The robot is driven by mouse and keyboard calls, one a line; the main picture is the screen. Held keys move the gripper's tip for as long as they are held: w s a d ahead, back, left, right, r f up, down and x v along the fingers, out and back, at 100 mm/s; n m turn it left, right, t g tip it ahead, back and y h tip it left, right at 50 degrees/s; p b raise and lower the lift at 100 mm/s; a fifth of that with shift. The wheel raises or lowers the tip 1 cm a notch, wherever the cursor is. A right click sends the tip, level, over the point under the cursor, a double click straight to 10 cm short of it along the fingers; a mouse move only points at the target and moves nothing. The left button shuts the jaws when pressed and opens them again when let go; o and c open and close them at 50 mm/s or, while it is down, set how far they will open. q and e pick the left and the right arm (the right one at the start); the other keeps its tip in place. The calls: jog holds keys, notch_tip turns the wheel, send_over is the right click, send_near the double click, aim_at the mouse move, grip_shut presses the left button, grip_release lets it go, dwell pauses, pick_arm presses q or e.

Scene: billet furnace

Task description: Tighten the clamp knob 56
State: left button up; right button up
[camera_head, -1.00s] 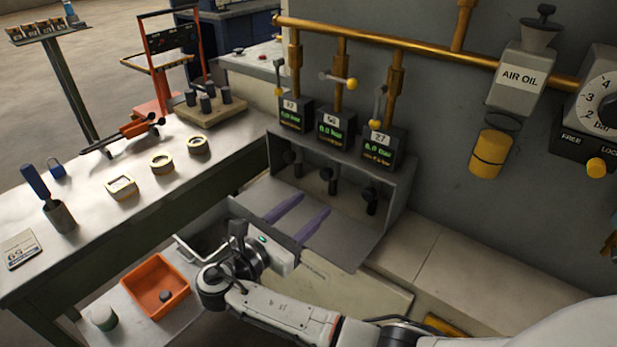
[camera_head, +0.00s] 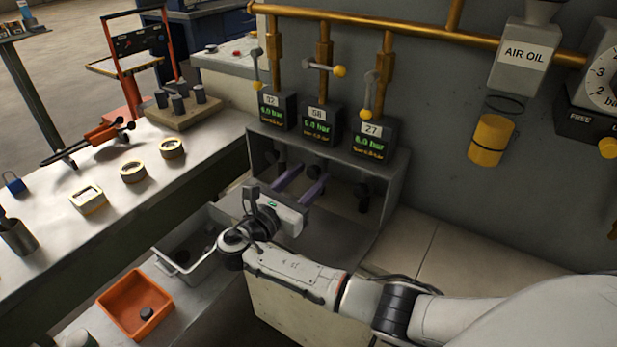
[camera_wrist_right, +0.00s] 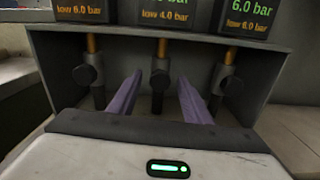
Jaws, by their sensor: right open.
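Three black clamp knobs sit in a row inside an open grey box under three gauges. The middle gauge (camera_head: 316,124) has a label that looks like 56 or 58. The middle knob (camera_wrist_right: 160,82) is below it, on a brass stem. The left knob (camera_wrist_right: 88,76) and right knob (camera_wrist_right: 232,85) stand on either side. My right gripper (camera_head: 311,175) is open, its purple fingers reaching into the box. In the right wrist view, the gripper (camera_wrist_right: 161,78) has its fingers on either side of the middle knob in the picture, apart from it. My left gripper is out of view.
The grey box (camera_head: 392,187) has side walls close to the outer knobs. A workbench (camera_head: 110,218) with rings stands left. A grey bin (camera_head: 172,262) and an orange bin (camera_head: 106,306) are below.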

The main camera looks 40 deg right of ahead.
jog(key=shift+w+d, duration=0.1)
jog(key=shift+d, duration=0.1)
jog(key=c, duration=1.1)
jog(key=shift+o, duration=0.2)
jog(key=shift+m, duration=0.4)
jog(key=m, duration=0.2)
jog(key=shift+a+f+m, duration=0.1)
jog(key=shift+m, duration=1.9)
